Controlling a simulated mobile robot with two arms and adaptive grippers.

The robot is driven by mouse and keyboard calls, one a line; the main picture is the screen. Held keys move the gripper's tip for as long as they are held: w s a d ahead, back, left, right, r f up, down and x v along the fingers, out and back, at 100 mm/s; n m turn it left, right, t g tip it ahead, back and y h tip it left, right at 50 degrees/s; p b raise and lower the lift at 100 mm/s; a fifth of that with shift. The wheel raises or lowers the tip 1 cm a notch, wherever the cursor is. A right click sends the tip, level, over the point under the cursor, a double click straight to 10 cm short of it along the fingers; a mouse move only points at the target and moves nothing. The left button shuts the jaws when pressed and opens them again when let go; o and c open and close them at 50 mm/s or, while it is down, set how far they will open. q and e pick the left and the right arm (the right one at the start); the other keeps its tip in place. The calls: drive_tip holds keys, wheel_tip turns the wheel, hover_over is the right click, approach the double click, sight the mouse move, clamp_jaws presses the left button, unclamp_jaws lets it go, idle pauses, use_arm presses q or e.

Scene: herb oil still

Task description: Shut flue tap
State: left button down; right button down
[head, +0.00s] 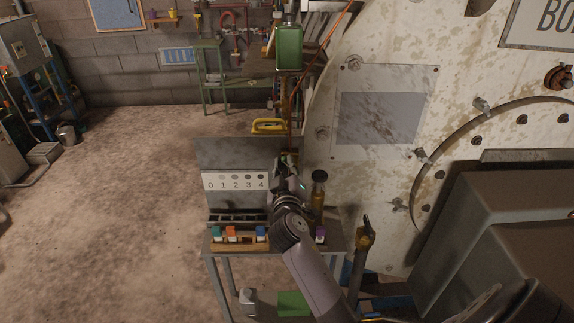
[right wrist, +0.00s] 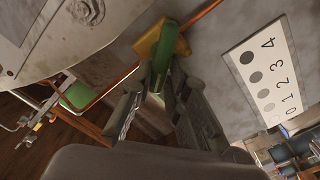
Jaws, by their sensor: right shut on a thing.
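My right gripper (head: 287,163) reaches up to a copper pipe in front of a grey panel. In the right wrist view, a tap with a yellow body (right wrist: 178,42) sits on that pipe. Its green lever (right wrist: 162,55) points down between the fingers of my right gripper (right wrist: 157,98), which is shut on it. The lever's lower end is partly hidden by the fingers. In the head view my gripper hides most of the tap. My left gripper is not in view.
The grey panel carries a white strip numbered 0 to 4 (head: 236,182). Below it is a bench with a wooden rack (head: 240,243) of small capped bottles. A large stained boiler face (head: 385,70) stands close on the right. Open floor (head: 100,200) lies to the left.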

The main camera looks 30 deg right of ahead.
drive_tip(key=n, duration=0.3)
drive_tip(key=n+p, duration=0.1)
drive_tip(key=n, duration=0.3)
drive_tip(key=f+n+p, duration=0.1)
drive_tip(key=n, duration=0.2)
drive_tip(key=shift+w+a+n, duration=0.15)
drive_tip(key=shift+n, duration=0.25)
idle(0.4)
drive_tip(key=c, duration=1.7)
unclamp_jaws()
drive_tip(key=shift+o, duration=0.2)
drive_tip(key=shift+f, duration=0.1)
drive_tip(key=v, duration=1.2)
